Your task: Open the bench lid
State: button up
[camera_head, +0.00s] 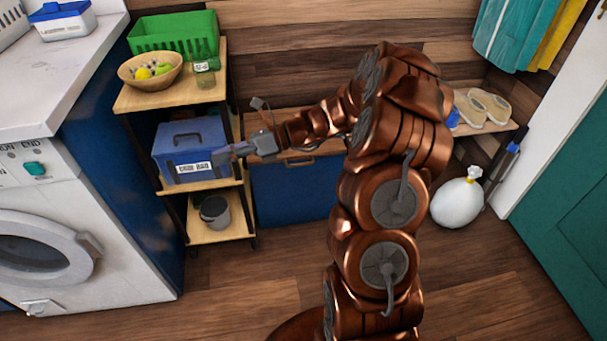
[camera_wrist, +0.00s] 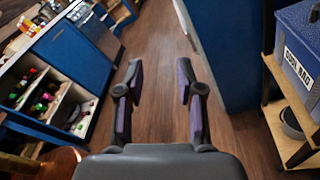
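The bench (camera_head: 293,195) has a blue front and stands against the wood-plank wall in the head view. Its wooden lid (camera_head: 284,122) looks down and closed, with a handle (camera_head: 300,162) at its front edge. My arm hides the right part of the lid and front. My gripper (camera_head: 230,151) is at the left of the bench, in front of the shelf unit and near the blue box. In the wrist view my gripper (camera_wrist: 158,75) has its two fingers apart with nothing between them. The bench lid is not recognisable in the wrist view.
A shelf unit (camera_head: 127,99) with a blue labelled box (camera_head: 190,140) and a grey pot (camera_head: 216,212) stands left of the bench. A washing machine (camera_head: 105,215) is further left. Shoes (camera_head: 480,107) and a white bag (camera_head: 458,203) are at right. Floor in front is clear.

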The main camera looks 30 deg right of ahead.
jog(key=w+d+f+m+t+b, duration=0.3)
jog(key=w+d+f+m+t, duration=0.15)
jog(key=d+f, duration=0.25)
jog(key=m+t+h+b, duration=0.9)
jog(key=m, duration=0.8)
send_near(303, 165)
jog(key=w, duration=0.3)
jog(key=shift+t, duration=0.25)
jog(key=shift+a+b+x, duration=0.15)
jog(key=shift+b+x, duration=0.55)
jog(key=shift+x, duration=1.1)
jog(key=shift+a+b+x, duration=0.15)
jog(key=shift+b+x, duration=0.5)
jog(key=shift+x, duration=1.2)
jog(key=shift+s+f, duration=0.1)
jog(key=shift+f, duration=0.05)
grip_shut()
